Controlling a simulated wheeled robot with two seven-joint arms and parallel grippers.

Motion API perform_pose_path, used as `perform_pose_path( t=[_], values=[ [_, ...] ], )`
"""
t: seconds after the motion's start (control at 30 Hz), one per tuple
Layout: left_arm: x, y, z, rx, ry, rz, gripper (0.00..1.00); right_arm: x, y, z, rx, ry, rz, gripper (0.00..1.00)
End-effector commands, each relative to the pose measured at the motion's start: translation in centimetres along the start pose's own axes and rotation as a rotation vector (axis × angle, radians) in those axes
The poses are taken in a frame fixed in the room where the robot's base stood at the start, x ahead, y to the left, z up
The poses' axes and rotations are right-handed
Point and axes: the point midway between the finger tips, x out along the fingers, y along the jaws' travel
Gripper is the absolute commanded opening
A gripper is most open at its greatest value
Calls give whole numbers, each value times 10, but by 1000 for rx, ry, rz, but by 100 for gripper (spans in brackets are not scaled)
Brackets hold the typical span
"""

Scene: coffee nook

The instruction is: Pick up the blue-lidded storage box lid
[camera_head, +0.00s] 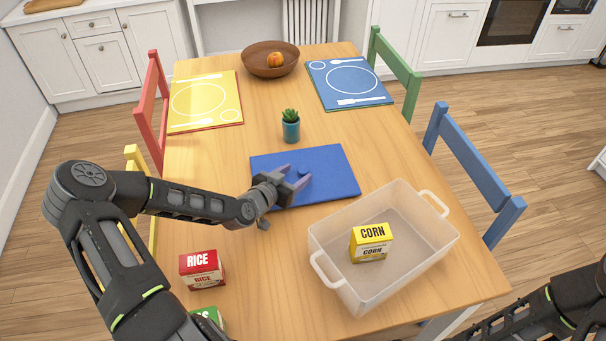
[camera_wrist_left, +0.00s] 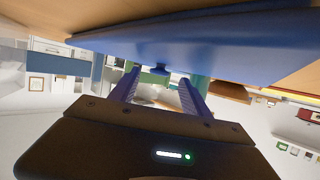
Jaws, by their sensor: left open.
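The blue lid (camera_head: 335,165) lies flat on the wooden table in the middle of the head view. A small round knob (camera_head: 304,171) stands on its top. My left gripper (camera_head: 298,175) comes in from the left, low over the lid, with its fingers pointing at the knob. It is open and empty. In the left wrist view the lid (camera_wrist_left: 225,38) spans the top of the picture, and the knob (camera_wrist_left: 160,71) shows between the open fingers. I cannot tell whether the fingers touch the lid. The clear storage box (camera_head: 420,262) stands uncovered to the right.
A yellow corn box (camera_head: 371,243) is inside the storage box. A red rice box (camera_head: 201,270) and a partly hidden green box (camera_head: 210,315) stand near my left arm. A potted plant (camera_head: 291,126) stands behind the lid. My right arm shows at the lower right.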

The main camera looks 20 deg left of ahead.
Motion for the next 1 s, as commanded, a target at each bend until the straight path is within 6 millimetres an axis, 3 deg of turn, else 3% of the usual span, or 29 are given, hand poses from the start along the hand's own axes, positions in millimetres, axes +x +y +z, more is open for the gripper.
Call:
perform_pose_path(
  t=[0.23,0.83,1.0],
  values=[
    [29,2,-1,-1,1,0,55,-7,-2,1,2,-2,2,32],
    [29,1,-1,1,0,0,55,-6,-2,1,2,-2,2,32],
    [29,1,-1,0,0,0,42,-6,-2,1,2,-2,2,32]
  ],
)
